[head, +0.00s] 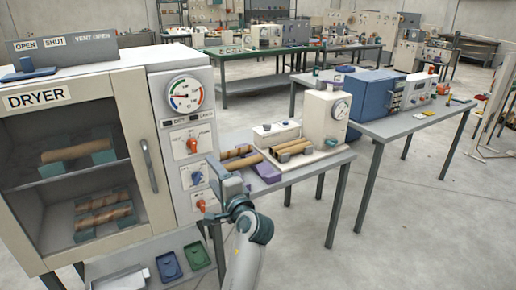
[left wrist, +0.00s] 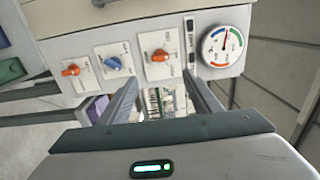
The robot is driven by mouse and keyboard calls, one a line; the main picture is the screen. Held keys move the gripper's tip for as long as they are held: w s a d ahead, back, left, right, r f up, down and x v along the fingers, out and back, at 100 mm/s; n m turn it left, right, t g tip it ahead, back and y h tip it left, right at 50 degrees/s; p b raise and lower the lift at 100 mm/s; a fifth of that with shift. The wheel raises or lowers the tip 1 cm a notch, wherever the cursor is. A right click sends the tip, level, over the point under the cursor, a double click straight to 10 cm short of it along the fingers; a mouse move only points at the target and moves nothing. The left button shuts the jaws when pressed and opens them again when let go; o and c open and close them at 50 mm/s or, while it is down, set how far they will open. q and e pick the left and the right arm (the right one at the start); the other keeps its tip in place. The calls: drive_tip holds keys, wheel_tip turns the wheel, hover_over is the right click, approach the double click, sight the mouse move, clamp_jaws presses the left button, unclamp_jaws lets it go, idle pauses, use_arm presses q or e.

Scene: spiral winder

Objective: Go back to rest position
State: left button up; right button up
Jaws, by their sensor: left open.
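My left gripper (head: 226,178) is in front of the dryer's control panel, at its right edge in the head view. In the left wrist view its two fingers (left wrist: 165,92) stand apart with nothing between them, so it is open and empty. The dryer (head: 128,98) is a large light-grey cabinet with a glass door, which is closed. Its panel carries a round gauge (head: 184,94), orange knobs (head: 191,145) and a blue knob (head: 196,177). The panel's knobs and gauge (left wrist: 226,47) also show in the left wrist view. My right gripper is in neither view.
Inside the dryer, brown tubes (head: 76,150) lie on green supports. A bench (head: 318,162) to the right holds a cream winding machine (head: 325,118) with tubes. Blue (head: 169,266) and green (head: 197,256) trays lie below the dryer. Open floor (head: 420,220) lies at right.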

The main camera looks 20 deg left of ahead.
use_arm(q)
drive_tip(key=d+f+m+h, duration=0.1)
drive_tip(key=d+f+h, duration=0.2)
drive_tip(key=f, duration=0.9)
drive_tip(key=d+f+m+h, duration=0.1)
drive_tip(key=d+f+h, duration=0.15)
drive_tip(key=f, duration=0.95)
drive_tip(key=d+f+m+h, duration=0.1)
drive_tip(key=d+f+h, duration=0.25)
drive_tip(key=f, duration=0.85)
drive_tip(key=s+d+f+g+h+b, duration=0.1)
drive_tip(key=s+f, duration=0.3)
drive_tip(key=f, duration=0.3)
drive_tip(key=s+d+f+g, duration=0.2)
drive_tip(key=s+f, duration=0.2)
drive_tip(key=f, duration=0.3)
drive_tip(key=s+d+f+n+g+h, duration=0.1)
drive_tip(key=s+f+n+g+h, duration=0.25)
drive_tip(key=s+f, duration=1.85)
drive_tip(key=s+a+f+n+g, duration=0.1)
drive_tip(key=s+f, duration=0.1)
drive_tip(key=s, duration=0.8)
drive_tip(key=s+a+f+n+g+b, duration=0.1)
drive_tip(key=s+f+n, duration=0.1)
drive_tip(key=s, duration=0.9)
drive_tip(key=s+a+f+n+g, duration=0.1)
drive_tip(key=s+f+n+g, duration=0.1)
drive_tip(key=s, duration=0.8)
drive_tip(key=shift+s+f, duration=0.2)
drive_tip(key=shift+f, duration=0.5)
